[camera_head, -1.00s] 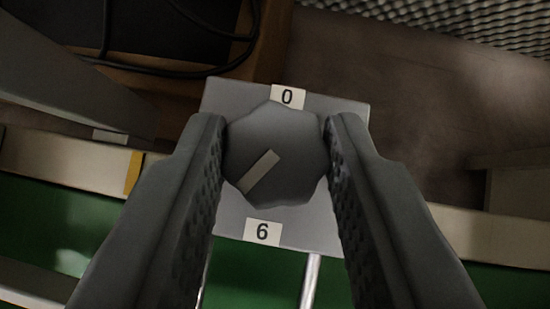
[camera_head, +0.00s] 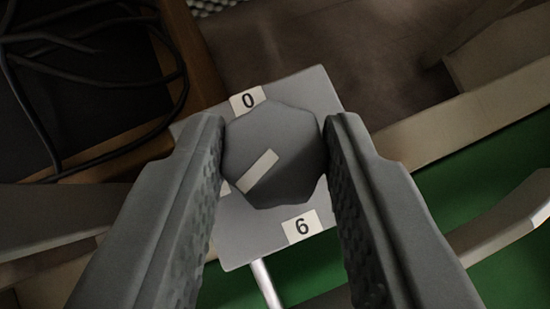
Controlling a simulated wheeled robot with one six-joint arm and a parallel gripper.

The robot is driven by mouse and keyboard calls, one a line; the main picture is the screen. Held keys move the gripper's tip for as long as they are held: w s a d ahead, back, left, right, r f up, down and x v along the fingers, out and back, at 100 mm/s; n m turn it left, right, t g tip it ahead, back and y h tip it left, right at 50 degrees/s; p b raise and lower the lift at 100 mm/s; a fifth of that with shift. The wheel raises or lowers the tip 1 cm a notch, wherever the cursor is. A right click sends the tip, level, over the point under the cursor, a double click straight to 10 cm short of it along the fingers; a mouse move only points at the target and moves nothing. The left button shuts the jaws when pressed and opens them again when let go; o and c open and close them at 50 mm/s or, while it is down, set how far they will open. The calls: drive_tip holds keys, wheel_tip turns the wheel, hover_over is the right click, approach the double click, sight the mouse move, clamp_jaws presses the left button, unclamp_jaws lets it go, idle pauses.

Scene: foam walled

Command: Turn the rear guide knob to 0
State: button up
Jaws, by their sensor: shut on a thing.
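The grey guide knob (camera_head: 288,132) stands on a square grey plate (camera_head: 245,238) in the middle of the view. The label 0 (camera_head: 248,100) is at the upper left of the knob and the label 6 (camera_head: 301,226) at the lower right. Another pale label (camera_head: 224,188) is mostly hidden by the left finger. My gripper (camera_head: 273,150) is shut on the knob, one finger on each side.
Black cables (camera_head: 85,55) lie in a dark wood-edged box at the upper left. Pale rails (camera_head: 470,125) and a green surface (camera_head: 430,190) are on the right. A metal rod (camera_head: 266,285) runs below the plate. Brown floor (camera_head: 320,50) shows beyond.

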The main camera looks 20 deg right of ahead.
drive_tip(key=shift+a+m+g+h, duration=0.1)
drive_tip(key=shift+m+g+h, duration=0.3)
drive_tip(key=shift+m+h, duration=0.45)
drive_tip(key=shift+m, duration=0.25)
drive_tip(key=o, duration=1)
drive_tip(key=shift+c, duration=0.2)
drive_tip(key=shift+y, duration=0.25)
drive_tip(key=n+y, duration=0.1)
drive_tip(key=n, duration=0.1)
drive_tip(key=n+t+y, duration=0.1)
drive_tip(key=n, duration=0.1)
drive_tip(key=shift+d+y, duration=0.3)
drive_tip(key=shift+d+n+t+y, duration=0.1)
drive_tip(key=shift+n+t+y, duration=0.2)
drive_tip(key=shift+n+y, duration=1.45)
drive_tip(key=shift+n, duration=0.45)
